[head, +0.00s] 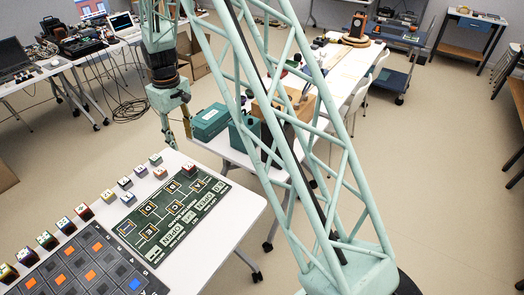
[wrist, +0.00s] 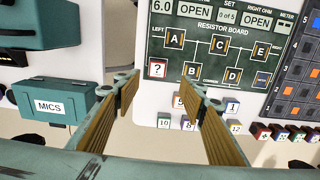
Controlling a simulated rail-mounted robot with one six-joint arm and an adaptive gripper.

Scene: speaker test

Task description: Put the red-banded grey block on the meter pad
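A red-sided block with a pale top marked "?" (wrist: 158,69) stands at the left end of the green resistor board (wrist: 210,72). The head view also shows this block (head: 189,171). The meter pad (wrist: 285,22) is at the board's upper right in the wrist view, under a METER label. My gripper (wrist: 162,88) is open and empty, with its fingers apart. Its fingertips appear just short of the "?" block in the wrist view, and the gap between them is in line with it.
Several numbered blocks, including one marked 10 (wrist: 164,120) and one marked 1 (wrist: 232,107), stand along the board's edge. A dark grid board (head: 85,265) lies beside the resistor board. A green MICS case (wrist: 55,104) is on the left. Bare white table (head: 225,225) borders the board.

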